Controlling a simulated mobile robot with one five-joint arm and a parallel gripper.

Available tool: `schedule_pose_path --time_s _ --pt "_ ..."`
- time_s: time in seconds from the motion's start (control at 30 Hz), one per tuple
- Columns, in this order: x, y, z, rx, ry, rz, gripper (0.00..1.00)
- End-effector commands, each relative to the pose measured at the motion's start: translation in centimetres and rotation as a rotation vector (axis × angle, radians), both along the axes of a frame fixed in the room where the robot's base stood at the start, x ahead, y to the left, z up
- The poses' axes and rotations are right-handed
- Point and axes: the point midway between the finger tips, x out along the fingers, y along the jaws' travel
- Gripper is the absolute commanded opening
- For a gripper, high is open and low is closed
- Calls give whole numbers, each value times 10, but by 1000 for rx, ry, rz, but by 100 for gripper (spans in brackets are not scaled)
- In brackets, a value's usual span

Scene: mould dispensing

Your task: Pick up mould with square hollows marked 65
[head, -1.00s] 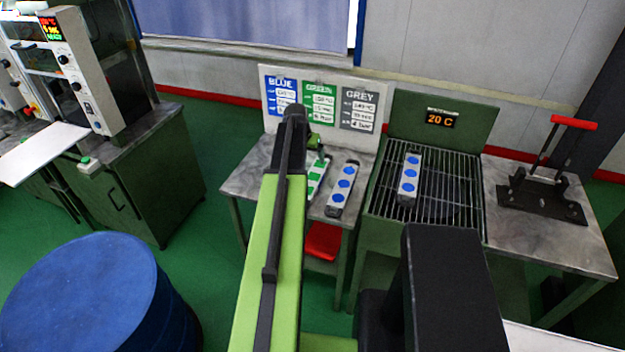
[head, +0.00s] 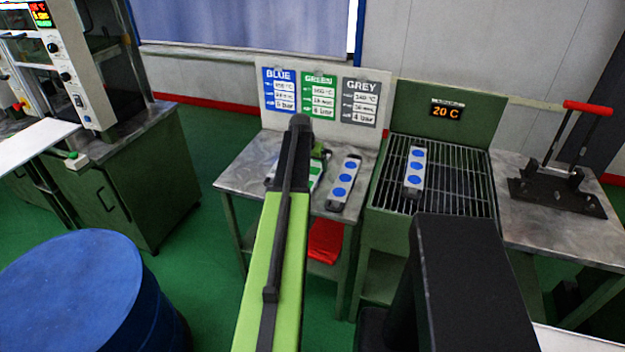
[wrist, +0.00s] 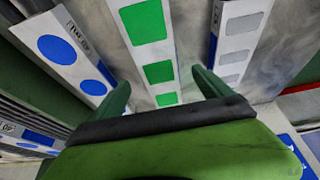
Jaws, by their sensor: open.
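A pale mould with green square hollows (wrist: 152,50) lies between the open fingers of my gripper (wrist: 160,90) in the wrist view. It shows partly in the head view (head: 316,173), mostly behind my arm. A mould with grey square hollows (wrist: 236,42) lies to its right in the wrist view. A mould with blue round hollows (wrist: 66,48) lies to its left, and shows right of my arm in the head view (head: 344,184). I cannot read a 65 on any mould. My gripper holds nothing; whether it touches the green mould is unclear.
The moulds lie on a grey table (head: 240,178) before a sign board (head: 318,98). Another blue-hollow mould (head: 414,172) lies on a grille (head: 455,185) to the right. A lever press (head: 562,175) stands farther right. A blue drum (head: 80,295) stands front left.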

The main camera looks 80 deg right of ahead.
Motion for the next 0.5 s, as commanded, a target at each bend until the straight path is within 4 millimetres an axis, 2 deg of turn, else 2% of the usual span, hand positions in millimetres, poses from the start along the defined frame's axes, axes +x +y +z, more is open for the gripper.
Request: schedule_pose_path --time_s 0.03,0.2,0.47,0.5 --pt "-1 -5 -14 0 0 0 89" --pt "-3 -16 -41 0 0 0 89" --pt "-4 -17 -39 0 0 1 89" --pt "-3 -17 -39 0 0 1 85"
